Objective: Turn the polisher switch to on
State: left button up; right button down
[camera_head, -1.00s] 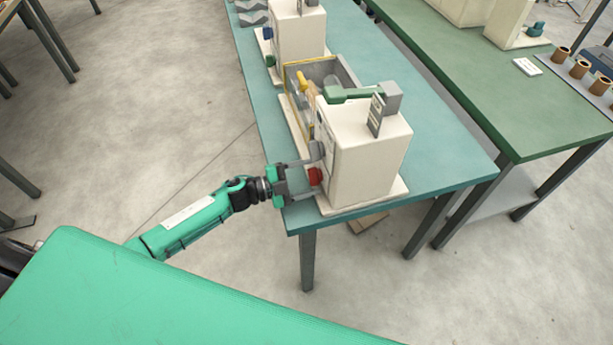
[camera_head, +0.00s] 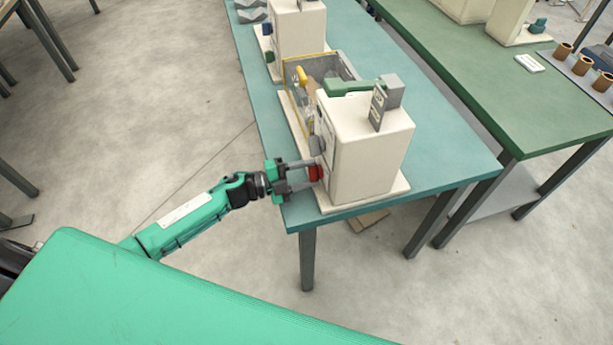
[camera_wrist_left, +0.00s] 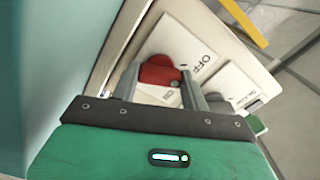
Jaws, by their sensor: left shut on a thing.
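The polisher (camera_head: 365,150) is a cream box-shaped machine at the near end of the teal table. A red switch knob (camera_head: 315,172) is on its left face. My left gripper (camera_head: 307,171) reaches this face from the left. In the left wrist view, the red knob (camera_wrist_left: 157,72) sits between the two grey fingers of my left gripper (camera_wrist_left: 160,82), which is shut on it. A white label plate (camera_wrist_left: 185,52) beside the knob reads OFF. A smaller marking, partly hidden by the fingers, is below the knob. My right gripper is not in view.
Behind the polisher is an open yellow-edged tray (camera_head: 340,68), then another cream machine (camera_head: 298,35). The teal table (camera_head: 440,150) is clear to the right.

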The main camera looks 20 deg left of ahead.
pick_arm(q)
jog(key=m+b, duration=0.1)
jog(key=m, duration=0.1)
jog(key=m+b, duration=0.1)
jog(key=shift+f+m+b, duration=0.25)
jog(key=shift+m+b, duration=0.1)
jog(key=shift+m, duration=0.05)
jog(key=m+b, duration=0.6)
jog(key=m, duration=0.1)
jog(key=shift+r+m+b, duration=0.1)
jog(key=shift+m+b, duration=0.25)
jog(key=shift+m, duration=0.15)
jog(key=shift+m+b, duration=0.5)
jog(key=shift+m, duration=0.2)
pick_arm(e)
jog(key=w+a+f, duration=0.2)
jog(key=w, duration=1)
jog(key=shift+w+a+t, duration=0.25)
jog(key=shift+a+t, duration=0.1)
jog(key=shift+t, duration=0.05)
pick_arm(q)
jog(key=shift+r, duration=0.1)
jog(key=o, duration=1)
